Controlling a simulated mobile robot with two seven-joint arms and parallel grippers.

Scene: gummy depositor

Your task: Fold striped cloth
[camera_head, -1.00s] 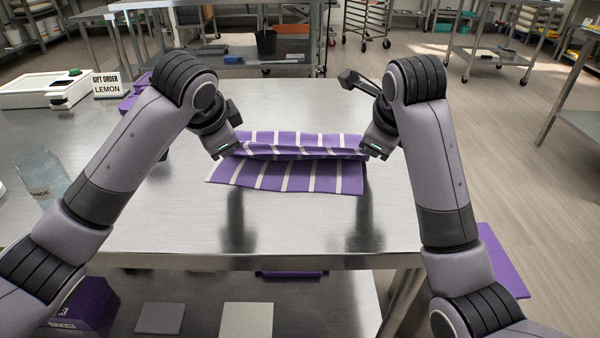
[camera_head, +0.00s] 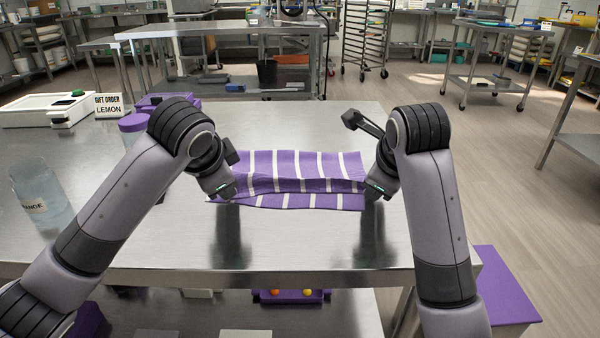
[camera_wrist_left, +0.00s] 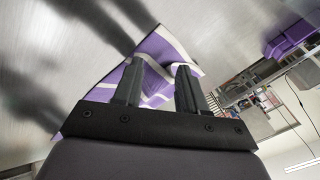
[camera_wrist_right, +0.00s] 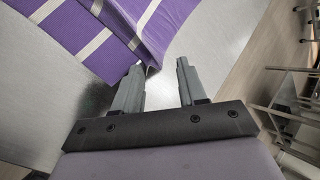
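The purple cloth with white stripes (camera_head: 300,165) lies on the steel table. Its far part is folded over toward me, and a strip of the lower layer shows along the near side. My left gripper (camera_head: 226,192) is at the cloth's left end; in the left wrist view its fingers (camera_wrist_left: 160,72) are apart, with cloth (camera_wrist_left: 150,50) showing between and beyond them. My right gripper (camera_head: 375,190) is at the right end; in the right wrist view its fingers (camera_wrist_right: 160,68) are apart, with a cloth corner (camera_wrist_right: 140,50) by the left finger. Contact is unclear.
A clear jar (camera_head: 42,195) stands at the left. A sign reading "GIFT ORDER LEMON" (camera_head: 108,105), a white box (camera_head: 35,110) and purple containers (camera_head: 135,122) stand at the back left. The table is bare in front of and behind the cloth.

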